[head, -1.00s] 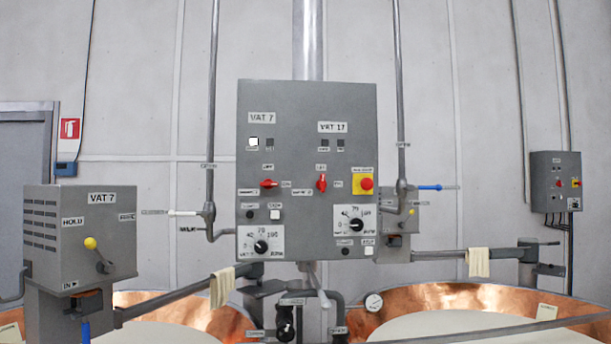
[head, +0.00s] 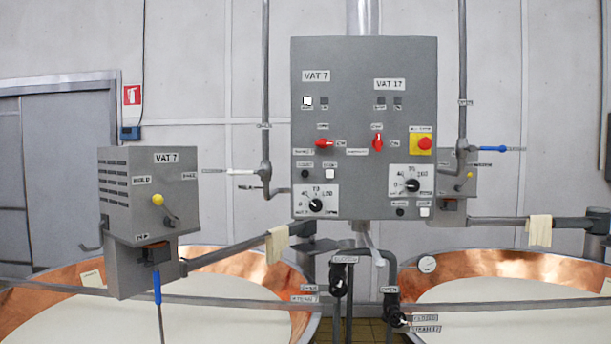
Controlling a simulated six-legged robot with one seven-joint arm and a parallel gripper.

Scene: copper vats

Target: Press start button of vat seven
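The grey control panel (head: 365,70) hangs on a steel column in the head view. Its left side carries the VAT 7 label (head: 316,76) and its right side the VAT 17 label (head: 389,84). Under the VAT 7 label are a lit white lamp (head: 308,101), a dark lamp (head: 325,101) and a red switch (head: 324,143). Below these sit a black button (head: 305,174) and a white button (head: 330,174), whose small labels I cannot read surely. A dial (head: 316,205) is beneath them. My gripper is not in view.
Two copper vats (head: 45,290) (head: 460,265) with pale contents stand below the panel. A rail (head: 225,302) crosses in front. A grey VAT 7 box (head: 150,200) with a yellow-knobbed lever is at left. Pipes and valves (head: 392,308) hang below the panel.

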